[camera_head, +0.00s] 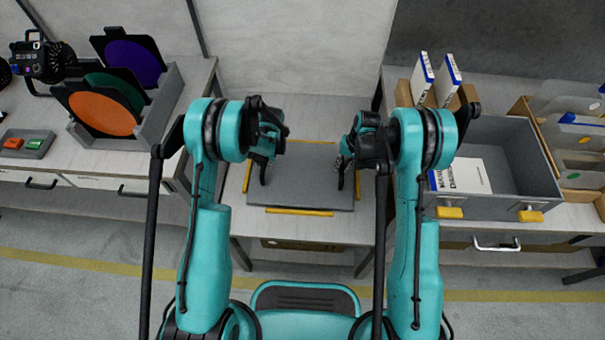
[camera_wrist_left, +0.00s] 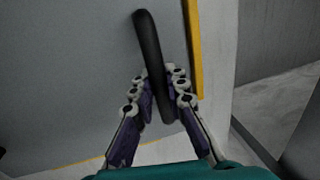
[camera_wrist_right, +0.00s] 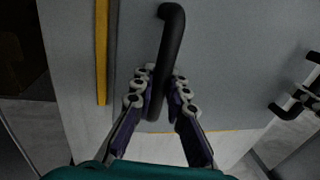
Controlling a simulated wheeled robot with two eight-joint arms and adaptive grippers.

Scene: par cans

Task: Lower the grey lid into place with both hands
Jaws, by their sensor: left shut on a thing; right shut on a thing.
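The grey lid (camera_head: 300,185) lies flat-looking over the middle table, framed by yellow strips (camera_head: 300,212). I cannot tell whether it is seated or slightly raised. My left gripper (camera_wrist_left: 160,100) is shut on the lid's left black handle (camera_wrist_left: 148,40). My right gripper (camera_wrist_right: 162,100) is shut on the right black handle (camera_wrist_right: 172,35). In the head view the left gripper (camera_head: 264,165) and right gripper (camera_head: 346,165) stand over opposite sides of the lid. Whatever is under the lid is hidden.
On the left bench are a rack (camera_head: 165,105) of coloured filters, a black lamp (camera_head: 42,58) and a button box (camera_head: 25,143). On the right are a grey drawer-like bin (camera_head: 535,160) holding a white booklet (camera_head: 462,176), and a wooden file box (camera_head: 585,170).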

